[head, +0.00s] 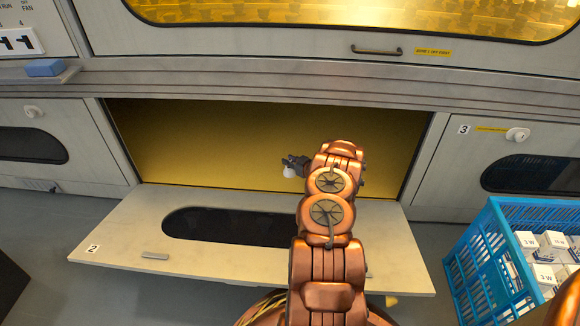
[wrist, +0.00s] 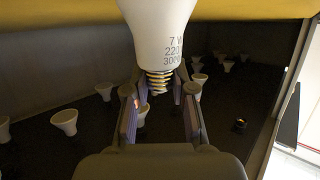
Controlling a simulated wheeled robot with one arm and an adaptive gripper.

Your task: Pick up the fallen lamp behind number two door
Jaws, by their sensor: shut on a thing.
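A white lamp (wrist: 160,30) with a brass screw base fills the top middle of the wrist view, with "7 W" printed on it. My gripper (wrist: 158,98) is shut on its screw base, one finger on each side. In the head view, the lamp (head: 289,172) is a small white shape at my gripper (head: 297,160), in the opening of compartment two. The number two door (head: 120,240) is folded down, open, with a dark window in it. My arm hides part of the opening and door.
Several white lamps (wrist: 64,121) stand in the dark space around my gripper, on both sides. A small dark piece with an amber glint (wrist: 240,124) lies at right. A blue crate (head: 482,262) of boxes stands at right. Door three (head: 460,165) is shut.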

